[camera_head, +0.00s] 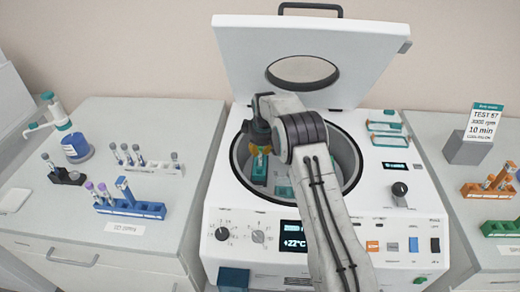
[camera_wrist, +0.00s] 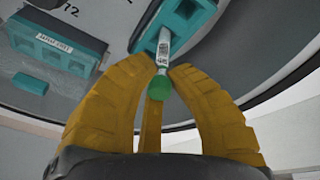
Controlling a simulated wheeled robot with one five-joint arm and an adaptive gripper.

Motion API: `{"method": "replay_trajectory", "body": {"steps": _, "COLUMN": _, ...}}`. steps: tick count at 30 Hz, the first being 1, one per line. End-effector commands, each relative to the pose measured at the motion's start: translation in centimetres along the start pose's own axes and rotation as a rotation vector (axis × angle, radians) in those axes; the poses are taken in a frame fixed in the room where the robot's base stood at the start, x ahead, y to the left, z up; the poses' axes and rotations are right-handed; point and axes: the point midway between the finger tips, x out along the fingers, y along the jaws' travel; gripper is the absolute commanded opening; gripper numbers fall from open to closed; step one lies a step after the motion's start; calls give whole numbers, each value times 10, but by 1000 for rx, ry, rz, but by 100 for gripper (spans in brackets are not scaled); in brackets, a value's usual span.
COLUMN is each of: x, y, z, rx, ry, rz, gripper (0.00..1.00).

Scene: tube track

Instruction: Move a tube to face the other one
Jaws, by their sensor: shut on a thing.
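A tube with a green cap (camera_wrist: 160,86) and a white label sits between my gripper's yellow fingers (camera_wrist: 155,74) in the wrist view. The fingers are shut on it at the cap end. Its far end is at or in a slot of a teal holder (camera_wrist: 188,18); how deep it sits I cannot tell. A second teal holder (camera_wrist: 58,48) with a white label lies at the left, beside the number 12. In the head view my gripper (camera_head: 262,150) is inside the bowl of the open centrifuge (camera_head: 238,158), over a teal holder (camera_head: 258,170). My arm hides much of the bowl.
The centrifuge lid (camera_head: 235,50) stands raised behind my arm. On the left bench are a blue rack (camera_head: 150,210), a white rack (camera_head: 160,168) and a black holder (camera_head: 68,177) with tubes. An orange rack (camera_head: 475,191) and a green rack (camera_head: 498,229) stand at the right.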

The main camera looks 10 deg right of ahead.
Motion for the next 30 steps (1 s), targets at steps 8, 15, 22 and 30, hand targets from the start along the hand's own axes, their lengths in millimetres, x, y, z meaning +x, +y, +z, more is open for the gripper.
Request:
{"method": "replay_trajectory", "body": {"steps": 8, "x": 8, "y": -1, "z": 2, "rx": 0, "ry": 0, "rz": 0, "gripper": 0}}
{"method": "replay_trajectory", "body": {"steps": 15, "x": 9, "y": -1, "z": 2, "rx": 0, "ry": 0, "rz": 0, "gripper": 0}}
{"method": "replay_trajectory", "body": {"steps": 22, "x": 9, "y": -1, "z": 2, "rx": 0, "ry": 0, "rz": 0, "gripper": 22}}
{"method": "replay_trajectory", "body": {"steps": 30, "x": 9, "y": -1, "z": 2, "rx": 0, "ry": 0, "rz": 0, "gripper": 42}}
